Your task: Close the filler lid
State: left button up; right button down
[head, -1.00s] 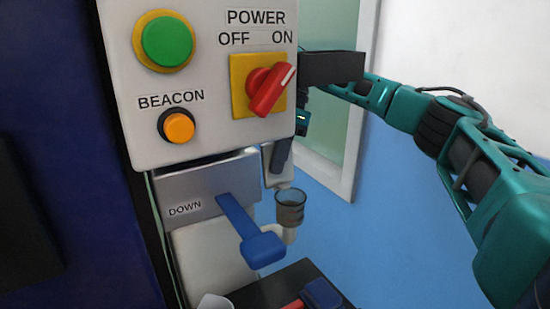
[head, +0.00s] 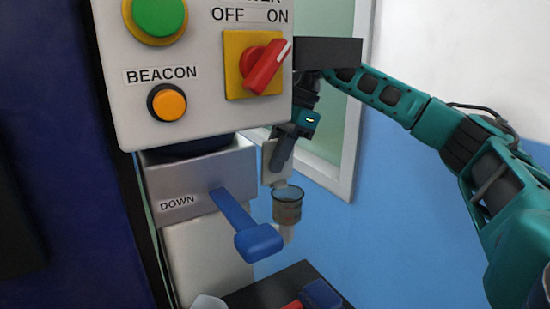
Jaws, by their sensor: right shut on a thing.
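The filler cup (head: 287,209) is a small see-through grey cup on a pale neck, to the right of the blue lever. Its round top shows uncovered. A pale upright plate (head: 269,172) stands just behind and above the cup's rim; it looks like the filler lid standing open. My right gripper (head: 281,158) comes down from behind the control box, its dark fingers against this plate above the cup. The fingers are shut on it, though the contact is small and partly hidden. My left gripper is not in view.
The white control box (head: 205,115) with green button, orange beacon button and red power switch (head: 264,68) overhangs close to my right wrist. A blue lever (head: 245,225) marked DOWN sticks out left of the cup. The blue wall (head: 400,190) side is free.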

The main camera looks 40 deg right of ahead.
jog(key=c, duration=1.2)
grip_release()
jog(key=p+v, duration=0.2)
jog(key=v, duration=1.1)
jog(key=shift+a, duration=0.1)
jog(key=shift+o, duration=0.2)
